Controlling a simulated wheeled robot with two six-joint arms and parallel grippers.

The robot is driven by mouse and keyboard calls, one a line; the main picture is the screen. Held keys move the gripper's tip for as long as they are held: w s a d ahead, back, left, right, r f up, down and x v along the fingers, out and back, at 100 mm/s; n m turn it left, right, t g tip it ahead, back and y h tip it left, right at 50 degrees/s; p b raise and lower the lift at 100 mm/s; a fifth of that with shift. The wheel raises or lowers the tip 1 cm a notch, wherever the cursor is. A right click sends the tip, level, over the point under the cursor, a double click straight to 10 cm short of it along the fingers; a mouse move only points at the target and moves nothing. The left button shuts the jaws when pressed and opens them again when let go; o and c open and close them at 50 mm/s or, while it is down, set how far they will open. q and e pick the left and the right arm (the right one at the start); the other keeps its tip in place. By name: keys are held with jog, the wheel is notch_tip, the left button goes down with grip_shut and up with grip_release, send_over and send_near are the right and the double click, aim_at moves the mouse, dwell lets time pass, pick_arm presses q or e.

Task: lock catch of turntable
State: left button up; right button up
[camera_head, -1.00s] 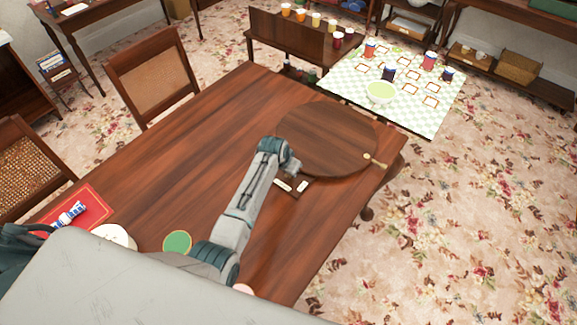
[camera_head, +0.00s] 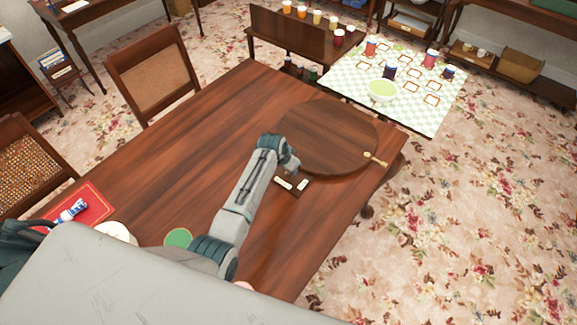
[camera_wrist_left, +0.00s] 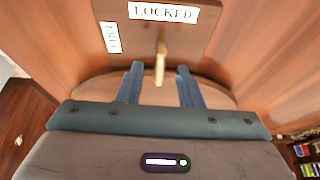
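The turntable (camera_head: 335,130) is a round dark wooden disc on the table's right end, with a pale-knobbed handle (camera_head: 375,159) at its right edge. Beside its near edge is a small dark plate with two white labels (camera_head: 302,184). In the left wrist view one label reads LOCKED (camera_wrist_left: 163,12); the other label (camera_wrist_left: 111,37) is hard to read. A pale upright catch peg (camera_wrist_left: 160,62) stands between my left fingers, with gaps on both sides. My left gripper (camera_wrist_left: 160,86) is open; in the head view it (camera_head: 290,165) is mostly hidden by its wrist. My right gripper is not in view.
The wooden table (camera_head: 200,140) has clear space left of my arm. A red mat (camera_head: 90,203) with a tube, a white dish (camera_head: 117,232) and a green disc (camera_head: 178,238) lie near its front. Chairs (camera_head: 153,70) stand left; a checked cloth (camera_head: 425,115) with jars lies beyond.

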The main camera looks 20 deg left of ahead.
pick_arm(q)
jog(key=b+v, duration=0.2)
jog(key=v, duration=0.8)
jog(key=shift+s+r, duration=0.15)
jog(key=shift+r, duration=0.25)
